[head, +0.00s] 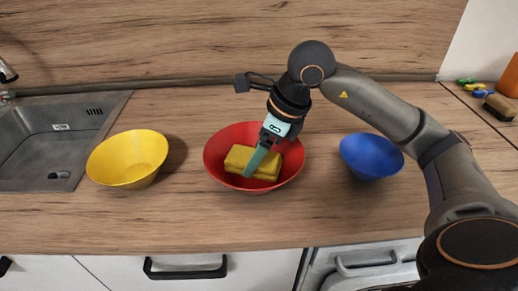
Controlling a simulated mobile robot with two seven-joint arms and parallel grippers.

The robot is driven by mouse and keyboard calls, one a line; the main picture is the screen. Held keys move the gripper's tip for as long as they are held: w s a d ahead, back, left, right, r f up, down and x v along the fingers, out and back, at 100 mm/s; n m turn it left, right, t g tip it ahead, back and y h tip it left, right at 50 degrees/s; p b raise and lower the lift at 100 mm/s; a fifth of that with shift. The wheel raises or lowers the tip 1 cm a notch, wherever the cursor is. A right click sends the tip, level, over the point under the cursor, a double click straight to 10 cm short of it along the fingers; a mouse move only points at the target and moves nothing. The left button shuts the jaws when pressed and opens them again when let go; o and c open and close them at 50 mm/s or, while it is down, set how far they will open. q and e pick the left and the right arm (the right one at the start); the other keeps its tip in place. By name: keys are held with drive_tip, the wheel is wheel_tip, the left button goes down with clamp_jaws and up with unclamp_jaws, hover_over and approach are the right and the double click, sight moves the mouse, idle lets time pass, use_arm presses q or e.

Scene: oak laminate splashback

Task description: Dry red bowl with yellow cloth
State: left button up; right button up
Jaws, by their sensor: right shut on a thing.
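The red bowl (218,165) stands upright on the wooden counter, in the middle of the head view. A yellow cloth (238,158), folded into a thick block, is inside the bowl. My right gripper (256,162) reaches down into the bowl from above and is shut on the yellow cloth. The fingers cover part of the cloth, and I cannot tell how firmly the cloth touches the bowl's bottom. My left gripper is not in view.
A yellow bowl (127,158) stands left of the red bowl, beside the sink (50,145). A blue bowl (371,156) stands to the right, below my right arm. Small coloured items and a brown block (499,107) lie at the far right. The counter's front strip is clear.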

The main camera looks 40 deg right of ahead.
drive_tip(key=shift+s+a+f, duration=0.2)
drive_tip(key=shift+a, duration=0.05)
drive_tip(key=shift+w+d+r, duration=0.15)
drive_tip(key=shift+w+d, duration=0.5)
drive_tip(key=shift+d, duration=0.2)
drive_tip(key=shift+a, duration=0.1)
drive_tip(key=shift+s+a, duration=0.65)
drive_tip(key=shift+a, duration=0.1)
drive_tip(key=shift+f, duration=0.2)
